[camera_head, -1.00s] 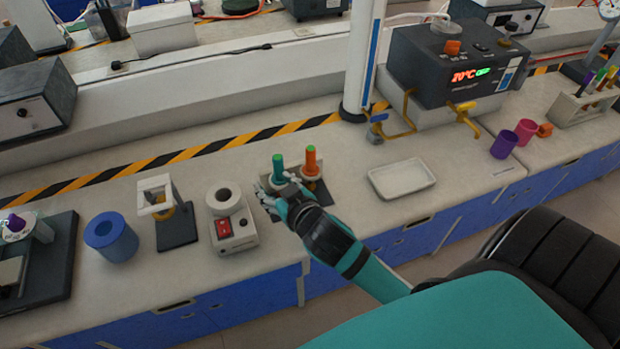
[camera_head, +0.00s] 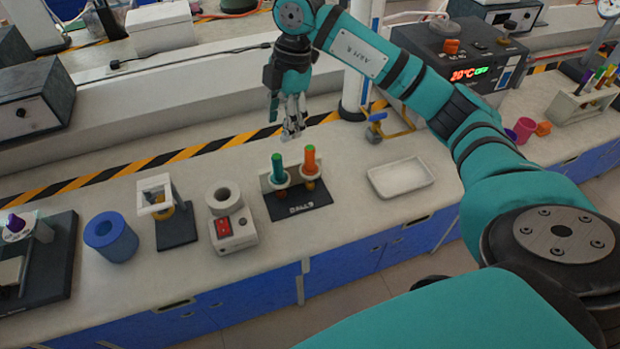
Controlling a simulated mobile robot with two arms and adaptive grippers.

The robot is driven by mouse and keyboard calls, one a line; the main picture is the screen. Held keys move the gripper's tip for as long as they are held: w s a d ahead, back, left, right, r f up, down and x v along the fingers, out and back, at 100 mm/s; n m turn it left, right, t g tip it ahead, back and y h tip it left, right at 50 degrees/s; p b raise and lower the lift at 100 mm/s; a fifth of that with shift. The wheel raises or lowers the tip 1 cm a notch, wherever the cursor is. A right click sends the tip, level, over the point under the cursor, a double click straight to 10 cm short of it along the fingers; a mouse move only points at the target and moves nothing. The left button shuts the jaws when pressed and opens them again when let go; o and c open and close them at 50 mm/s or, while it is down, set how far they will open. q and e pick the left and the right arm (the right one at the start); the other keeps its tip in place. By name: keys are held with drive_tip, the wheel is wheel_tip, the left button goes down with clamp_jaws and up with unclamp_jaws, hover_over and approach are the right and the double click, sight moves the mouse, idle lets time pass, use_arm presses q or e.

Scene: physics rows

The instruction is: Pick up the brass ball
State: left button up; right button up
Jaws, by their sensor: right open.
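My right gripper (camera_head: 292,122) is open and points down, in the air over the back of the bench, behind and above a dark stand (camera_head: 298,206) lettered "BALLS". The stand carries a green-handled rod (camera_head: 278,167) and an orange-handled rod (camera_head: 310,162), both upright in pale round holders. The gripper appears empty and apart from both handles. My left gripper is not in view.
Left of the stand are a white device with a red switch (camera_head: 233,231), a ring stand (camera_head: 177,233) and a blue cylinder (camera_head: 111,238). A white tray (camera_head: 401,178) lies to the right.

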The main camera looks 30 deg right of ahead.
drive_tip(key=r+m+h, duration=0.2)
hover_over(307, 149)
wheel_tip(307, 149, down, 11)
drive_tip(key=shift+s+r, duration=0.1)
drive_tip(key=shift+f, duration=0.6)
drive_tip(key=f+p, duration=0.1)
drive_tip(key=f, duration=0.1)
drive_tip(key=f+p, duration=0.1)
drive_tip(key=f, duration=0.1)
drive_tip(key=shift+d, duration=0.4)
drive_tip(key=shift+f, duration=0.7)
clamp_jaws()
